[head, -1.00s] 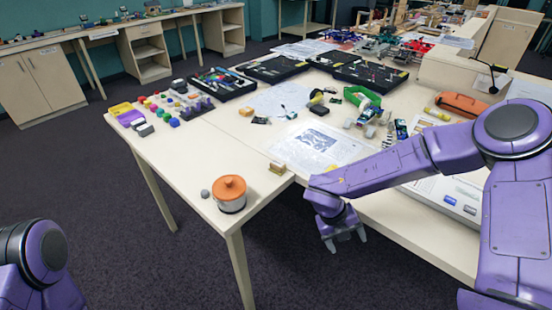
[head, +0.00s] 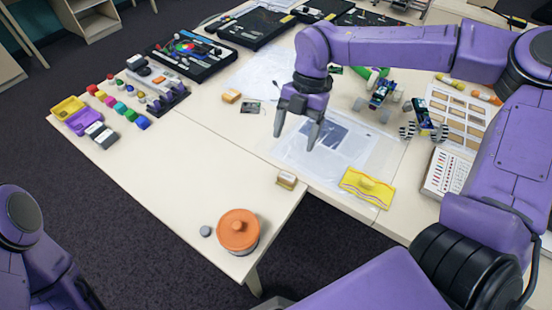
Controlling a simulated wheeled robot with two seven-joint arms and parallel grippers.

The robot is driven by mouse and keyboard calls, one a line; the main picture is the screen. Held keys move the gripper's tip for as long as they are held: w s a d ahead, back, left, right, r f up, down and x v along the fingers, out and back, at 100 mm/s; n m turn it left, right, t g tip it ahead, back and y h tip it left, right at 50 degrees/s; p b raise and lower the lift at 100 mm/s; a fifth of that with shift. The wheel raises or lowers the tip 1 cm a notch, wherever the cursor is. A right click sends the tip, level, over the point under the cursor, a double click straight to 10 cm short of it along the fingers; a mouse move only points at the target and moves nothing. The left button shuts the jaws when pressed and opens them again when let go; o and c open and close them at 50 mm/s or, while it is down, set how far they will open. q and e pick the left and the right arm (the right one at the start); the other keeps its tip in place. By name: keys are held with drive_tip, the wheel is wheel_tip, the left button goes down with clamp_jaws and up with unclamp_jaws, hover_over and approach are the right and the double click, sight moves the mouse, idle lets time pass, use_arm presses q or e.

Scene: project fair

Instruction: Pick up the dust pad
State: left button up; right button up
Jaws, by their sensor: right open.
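A yellow, wavy-edged pad with a raised middle (head: 367,188), which looks like the dust pad, lies flat near the table's front edge, on the corner of a printed sheet. My right gripper (head: 296,141) is open and empty, fingers pointing down above the sheet, to the left of and farther back than the yellow pad. It does not touch the pad. Only part of my left arm shows at the lower left; its gripper is out of view.
A small tan block (head: 286,180) sits left of the pad. Wheeled models (head: 425,122) stand behind right.

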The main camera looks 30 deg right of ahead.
sight(287, 174)
drive_tip(key=s+f, duration=0.1)
drive_tip(key=s+a+f+p, duration=0.1)
drive_tip(key=s+f, duration=0.1)
drive_tip(key=s, duration=0.1)
drive_tip(key=shift+a+f, duration=0.35)
drive_tip(key=shift+f, duration=0.05)
drive_tip(key=f, duration=0.1)
drive_tip(key=a+f+p, duration=0.1)
drive_tip(key=f, duration=0.1)
drive_tip(key=f+p, duration=0.1)
drive_tip(key=f, duration=0.1)
drive_tip(key=shift+w+a, duration=0.2)
drive_tip(key=shift+a, duration=0.1)
drive_tip(key=shift+s, duration=0.35)
use_arm(q)
drive_tip(key=r, duration=0.1)
drive_tip(key=s+r, duration=0.1)
drive_tip(key=r, duration=0.1)
drive_tip(key=shift+s+r, duration=0.1)
drive_tip(key=shift+s, duration=0.05)
use_arm(e)
drive_tip(key=shift+w, duration=0.1)
drive_tip(key=c, duration=1.1)
